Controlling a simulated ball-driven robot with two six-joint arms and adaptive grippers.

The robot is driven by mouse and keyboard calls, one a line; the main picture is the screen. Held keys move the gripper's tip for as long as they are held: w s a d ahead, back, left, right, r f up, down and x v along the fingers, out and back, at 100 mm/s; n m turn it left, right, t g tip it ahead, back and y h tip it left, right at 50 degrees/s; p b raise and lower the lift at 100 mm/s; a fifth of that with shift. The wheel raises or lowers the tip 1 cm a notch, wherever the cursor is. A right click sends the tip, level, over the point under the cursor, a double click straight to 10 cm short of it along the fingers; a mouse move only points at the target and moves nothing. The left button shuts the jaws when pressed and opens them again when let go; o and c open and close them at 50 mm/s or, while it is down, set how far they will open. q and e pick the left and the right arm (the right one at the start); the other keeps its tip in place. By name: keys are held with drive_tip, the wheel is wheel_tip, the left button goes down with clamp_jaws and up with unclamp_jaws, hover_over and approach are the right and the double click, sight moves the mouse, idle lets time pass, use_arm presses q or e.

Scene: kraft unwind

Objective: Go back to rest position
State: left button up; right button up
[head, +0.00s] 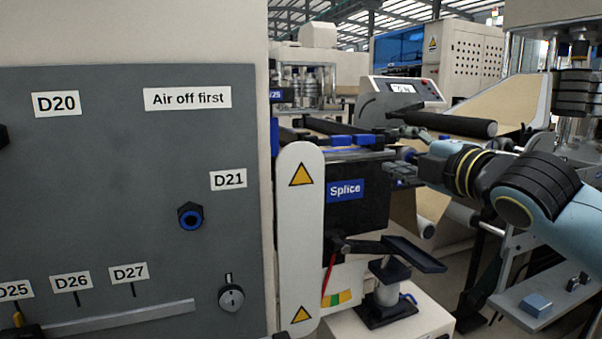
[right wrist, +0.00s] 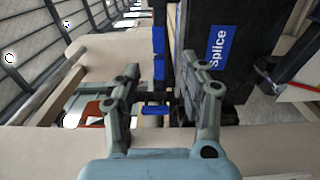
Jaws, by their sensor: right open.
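My right gripper (head: 396,151) reaches in from the right in the head view, beside the splice unit (head: 357,199) with its blue "Splice" label. The splice unit (right wrist: 240,25) stands just beyond the right-hand finger there. Whether the fingers touch it cannot be told. My left gripper is not in view.
A grey panel (head: 120,200) with labels, a blue fitting (head: 190,215) and a key switch (head: 231,297) fills the left. A white guard (head: 299,240) with warning triangles stands beside it. A dark roller (head: 450,124) and a control box (head: 400,92) lie behind my right gripper.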

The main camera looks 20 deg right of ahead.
drive_tip(key=s+a+f+m+g+h, duration=0.1)
drive_tip(key=s+f+m+g, duration=0.4)
drive_tip(key=f, duration=0.6)
drive_tip(key=s+a+f+m+g, duration=0.3)
drive_tip(key=s+f+m+g, duration=0.4)
drive_tip(key=s, duration=0.6)
drive_tip(key=s+a+f+m+g, duration=0.3)
drive_tip(key=s+f+m, duration=0.45)
drive_tip(key=s, duration=0.65)
wheel_tip(320, 180, down, 27)
drive_tip(key=s+d+n+g, duration=0.1)
drive_tip(key=s+d+n, duration=0.1)
drive_tip(key=s+d+f+g, duration=0.1)
drive_tip(key=s+f, duration=1.4)
drive_tip(key=s, duration=0.3)
drive_tip(key=shift+d+f+m, duration=0.25)
drive_tip(key=shift+f+m, duration=0.1)
drive_tip(key=shift+f, duration=0.05)
drive_tip(key=shift+s, duration=0.1)
